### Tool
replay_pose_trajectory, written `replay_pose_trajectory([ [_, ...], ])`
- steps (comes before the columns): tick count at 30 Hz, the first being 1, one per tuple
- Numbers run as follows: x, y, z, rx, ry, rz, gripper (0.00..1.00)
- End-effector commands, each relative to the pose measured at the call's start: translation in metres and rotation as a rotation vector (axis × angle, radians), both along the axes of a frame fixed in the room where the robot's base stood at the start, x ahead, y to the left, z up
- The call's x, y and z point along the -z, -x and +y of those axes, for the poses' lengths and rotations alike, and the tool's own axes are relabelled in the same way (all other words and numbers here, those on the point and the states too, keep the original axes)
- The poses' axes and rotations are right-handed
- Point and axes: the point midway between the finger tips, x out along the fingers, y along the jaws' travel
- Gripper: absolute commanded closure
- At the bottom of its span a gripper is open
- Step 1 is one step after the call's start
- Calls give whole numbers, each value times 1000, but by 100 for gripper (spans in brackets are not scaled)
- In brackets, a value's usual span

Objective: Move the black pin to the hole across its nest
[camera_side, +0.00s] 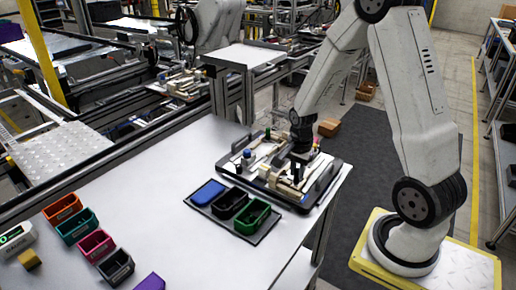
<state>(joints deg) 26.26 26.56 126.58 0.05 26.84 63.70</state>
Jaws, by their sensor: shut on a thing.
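The pallet fixture (323,180) is a dark tray with handles near the table's right edge. It carries pale beige nest blocks and small upright parts. The pin is hard to tell apart from the dark fingers at this size. I cannot tell whether its lower end touches a hole. The nest and holes are too small to make out, partly behind my gripper.
A blue-capped part (247,154) and a dark, green-topped part (268,134) stand on the pallet's left and far sides. In front sits a dark tray with blue (208,192), black and green (252,216) bins. Several coloured bins stand at lower left. The table's middle is clear.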

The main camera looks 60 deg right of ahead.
Motion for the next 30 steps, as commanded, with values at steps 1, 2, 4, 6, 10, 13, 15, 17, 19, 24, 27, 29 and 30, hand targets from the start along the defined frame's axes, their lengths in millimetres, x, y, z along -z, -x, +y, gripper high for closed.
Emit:
replay_pose_trajectory([
  [1,0,0,0,0,0,0,100],
  [2,0,0,0,0,0,0,100],
  [4,0,0,0,0,0,0,100],
  [6,0,0,0,0,0,0,100],
  [10,3,0,0,0,0,1,100],
  [13,4,0,0,0,0,1,100],
  [15,6,0,0,0,0,1,100],
  [17,7,0,0,0,0,1,100],
  [19,9,0,0,0,0,1,100],
  [24,12,0,0,0,0,0,100],
  [27,14,0,0,0,0,0,100],
  [29,16,0,0,0,0,1,100],
  [30,16,0,0,0,0,1,100],
])
